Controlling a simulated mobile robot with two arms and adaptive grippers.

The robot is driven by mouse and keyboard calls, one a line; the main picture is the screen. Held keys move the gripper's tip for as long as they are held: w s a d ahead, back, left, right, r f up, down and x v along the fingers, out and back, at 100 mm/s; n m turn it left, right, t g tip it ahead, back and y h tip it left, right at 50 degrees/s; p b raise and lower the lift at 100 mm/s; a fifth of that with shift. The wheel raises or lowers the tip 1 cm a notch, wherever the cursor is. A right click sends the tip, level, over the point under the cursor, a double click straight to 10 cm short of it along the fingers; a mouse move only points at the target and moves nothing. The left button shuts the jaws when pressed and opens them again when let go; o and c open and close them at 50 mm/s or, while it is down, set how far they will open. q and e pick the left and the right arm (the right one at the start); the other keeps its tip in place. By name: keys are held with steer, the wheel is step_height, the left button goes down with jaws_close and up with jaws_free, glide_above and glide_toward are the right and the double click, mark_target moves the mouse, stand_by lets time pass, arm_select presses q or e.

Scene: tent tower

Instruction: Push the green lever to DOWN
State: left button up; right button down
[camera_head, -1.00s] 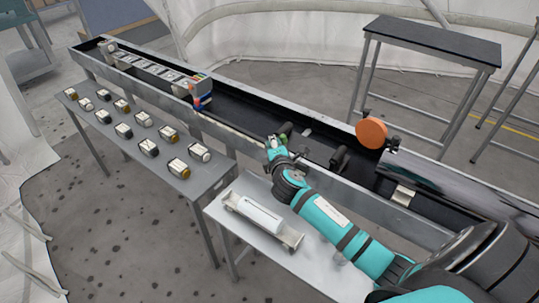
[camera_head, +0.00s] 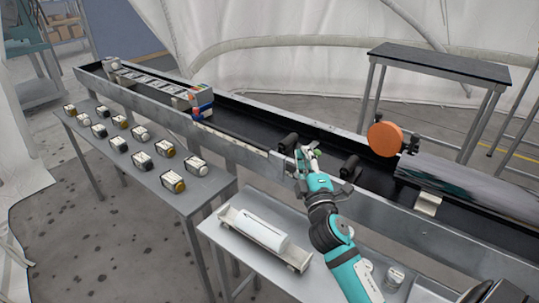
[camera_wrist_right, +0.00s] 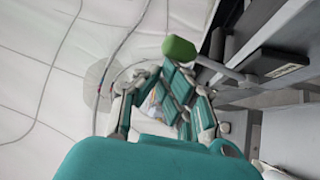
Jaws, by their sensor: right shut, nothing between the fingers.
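The green lever's knob shows in the wrist view (camera_wrist_right: 180,50), on a grey shaft that runs right and down to the machine side. In the head view a small green piece (camera_head: 316,153) shows at my right gripper, beside the conveyor's near rail. My right gripper (camera_head: 304,161) is shut and empty there. In the wrist view its teal fingers (camera_wrist_right: 172,88) lie just below the knob; I cannot tell whether they touch it. My left gripper is out of view.
The long conveyor (camera_head: 255,122) crosses the scene, with black rollers and an orange disc (camera_head: 385,140). A grey table (camera_head: 150,187) at left holds several small cylindrical parts. A white cylinder (camera_head: 260,228) lies in a holder on the near table (camera_head: 235,255). A dark-topped table (camera_head: 440,65) stands behind.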

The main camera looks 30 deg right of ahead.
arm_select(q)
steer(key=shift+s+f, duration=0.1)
arm_select(e)
steer(key=shift+s+d+f, duration=0.25)
steer(key=shift+s+f, duration=0.05)
steer(key=shift+s, duration=0.4)
